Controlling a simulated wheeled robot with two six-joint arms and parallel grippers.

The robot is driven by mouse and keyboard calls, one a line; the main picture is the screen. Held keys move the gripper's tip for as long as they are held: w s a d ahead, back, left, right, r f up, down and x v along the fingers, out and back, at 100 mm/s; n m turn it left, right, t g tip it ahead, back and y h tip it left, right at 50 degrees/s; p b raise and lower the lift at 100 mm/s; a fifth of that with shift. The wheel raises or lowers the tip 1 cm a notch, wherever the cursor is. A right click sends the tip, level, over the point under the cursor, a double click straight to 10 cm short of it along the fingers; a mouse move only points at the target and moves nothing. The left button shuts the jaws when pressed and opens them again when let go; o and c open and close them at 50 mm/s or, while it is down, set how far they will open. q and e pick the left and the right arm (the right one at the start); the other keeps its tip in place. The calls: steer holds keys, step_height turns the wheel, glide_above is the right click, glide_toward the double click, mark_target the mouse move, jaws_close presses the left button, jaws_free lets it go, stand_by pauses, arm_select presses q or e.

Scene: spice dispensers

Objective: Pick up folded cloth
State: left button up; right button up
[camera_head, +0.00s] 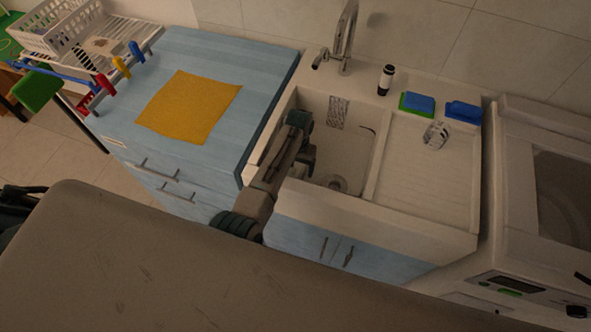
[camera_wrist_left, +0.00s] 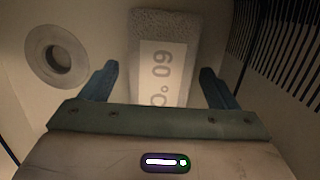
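My left gripper (camera_head: 303,140) reaches over the left part of the sink basin, seen in the head view. In the left wrist view its two blue fingers (camera_wrist_left: 158,88) are apart. Between and beyond them is a grey, fuzzy folded cloth (camera_wrist_left: 165,20) with a white label marked 60. I cannot tell whether either finger touches it. In the head view the arm seems to hide this cloth; a grey patterned piece (camera_head: 338,112) shows at the basin's back wall, and I cannot tell if it is the same thing. A flat yellow cloth (camera_head: 190,106) lies on the blue counter. My right gripper is not in view.
The sink (camera_head: 392,208) has a round drain (camera_wrist_left: 57,55), left of the cloth in the wrist view. The faucet (camera_head: 346,38) stands behind the basin.

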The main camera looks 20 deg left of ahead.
arm_select(q)
steer(key=c, duration=1)
steer(key=shift+r, duration=0.1)
